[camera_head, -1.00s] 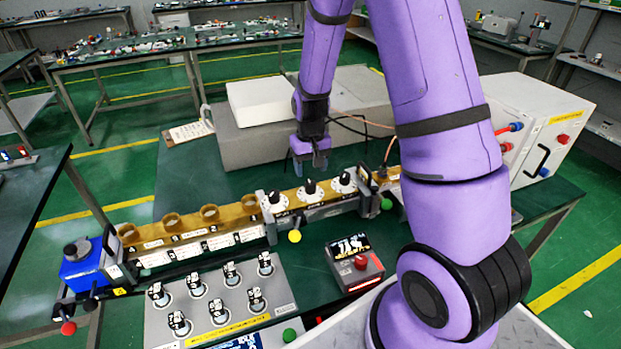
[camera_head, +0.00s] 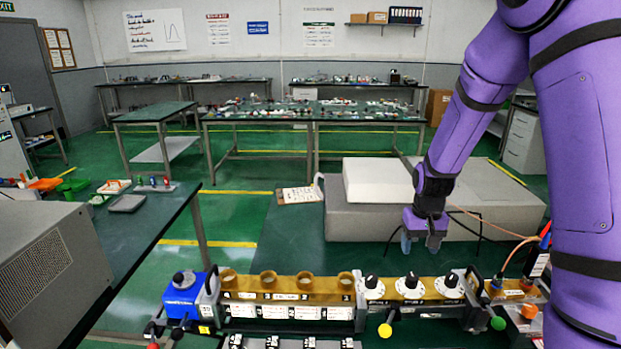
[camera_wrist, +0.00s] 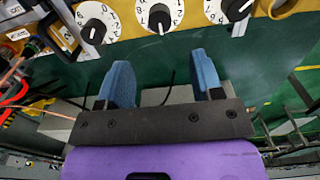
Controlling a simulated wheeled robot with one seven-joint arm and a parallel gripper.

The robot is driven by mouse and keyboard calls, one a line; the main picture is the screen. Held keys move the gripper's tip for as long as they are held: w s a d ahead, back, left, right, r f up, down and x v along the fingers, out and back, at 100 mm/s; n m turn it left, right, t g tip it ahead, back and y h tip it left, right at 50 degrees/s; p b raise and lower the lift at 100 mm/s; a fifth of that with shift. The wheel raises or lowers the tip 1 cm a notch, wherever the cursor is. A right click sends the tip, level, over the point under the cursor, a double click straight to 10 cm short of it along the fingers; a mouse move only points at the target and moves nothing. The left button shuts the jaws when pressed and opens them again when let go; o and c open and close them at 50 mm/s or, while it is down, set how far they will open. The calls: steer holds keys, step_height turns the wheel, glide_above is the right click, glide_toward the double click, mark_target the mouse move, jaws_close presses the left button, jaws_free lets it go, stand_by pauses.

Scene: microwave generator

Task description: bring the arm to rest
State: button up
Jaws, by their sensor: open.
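My gripper (camera_head: 422,240) hangs from the purple arm, pointing down, above the green table behind the brass-coloured waveguide bench (camera_head: 300,285). In the wrist view its two blue fingers (camera_wrist: 165,85) stand apart with nothing between them. The bench carries several white dials with black knobs (camera_head: 411,286); these dials also show at the top of the wrist view (camera_wrist: 160,14). The gripper appears apart from the bench and the dials.
A grey box with a white block (camera_head: 378,180) on it stands behind the gripper. A blue unit (camera_head: 183,291) is at the bench's left end. A cable runs near the gripper at right.

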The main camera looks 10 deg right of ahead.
steer(key=s+a+r+n+t, duration=0.1)
steer(key=s+a+r+t, duration=0.15)
steer(key=s+r, duration=0.75)
steer(key=s+a+r+n+t, duration=0.1)
steer(key=s+a+r, duration=0.35)
steer(key=r, duration=0.85)
steer(key=s+r+t, duration=0.1)
steer(key=s+r, duration=0.2)
steer(key=s, duration=0.8)
steer(key=shift+r+t, duration=0.35)
steer(key=shift+r, duration=0.05)
